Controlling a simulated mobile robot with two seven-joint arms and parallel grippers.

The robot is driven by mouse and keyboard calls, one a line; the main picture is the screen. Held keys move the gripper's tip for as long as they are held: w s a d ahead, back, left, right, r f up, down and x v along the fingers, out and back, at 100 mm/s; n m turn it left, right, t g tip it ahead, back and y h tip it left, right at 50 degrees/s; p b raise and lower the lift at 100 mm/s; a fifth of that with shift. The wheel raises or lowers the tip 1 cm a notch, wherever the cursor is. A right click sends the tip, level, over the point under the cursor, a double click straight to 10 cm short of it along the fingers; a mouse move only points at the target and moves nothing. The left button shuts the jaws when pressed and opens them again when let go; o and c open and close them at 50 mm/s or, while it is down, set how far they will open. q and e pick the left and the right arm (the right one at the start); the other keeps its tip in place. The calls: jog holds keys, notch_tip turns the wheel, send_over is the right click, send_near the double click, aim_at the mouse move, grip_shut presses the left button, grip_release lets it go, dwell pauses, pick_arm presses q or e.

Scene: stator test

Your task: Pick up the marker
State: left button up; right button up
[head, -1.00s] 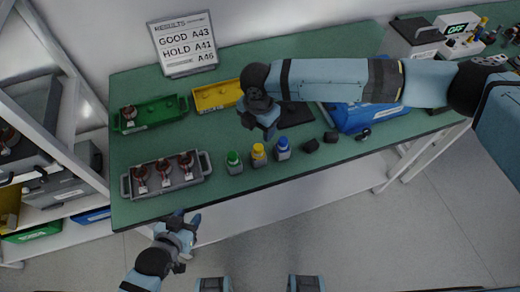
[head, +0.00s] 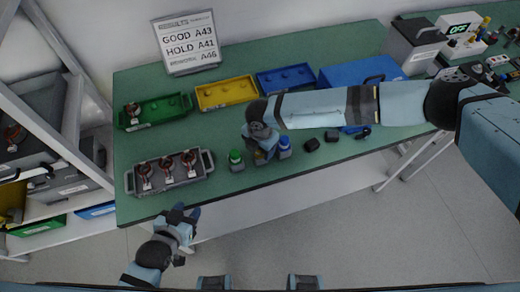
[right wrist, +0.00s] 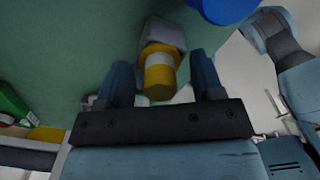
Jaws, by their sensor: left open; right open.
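Three small capped bottle-like markers stand near the bench's front edge: a green-capped one (head: 236,161), a yellow-capped one (right wrist: 159,72) and a blue-capped one (head: 284,147). My right gripper (head: 263,156) is at the yellow-capped marker, mostly hiding it in the head view. In the right wrist view, the open fingers (right wrist: 162,80) stand on either side of its yellow cap, with gaps visible. The blue cap (right wrist: 222,8) is close by at the top. My left gripper (head: 184,222) is open and empty in front of the bench edge.
A grey tray (head: 131,184) with copper-wound parts sits at left. Green (head: 166,108), yellow (head: 226,94) and blue (head: 286,80) trays line the back. Two small black blocks (head: 312,144) lie right of the markers. A blue box (head: 350,72) stands behind my right arm.

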jog(key=shift+c, duration=0.4)
jog(key=c, duration=0.9)
jog(key=shift+r, duration=0.15)
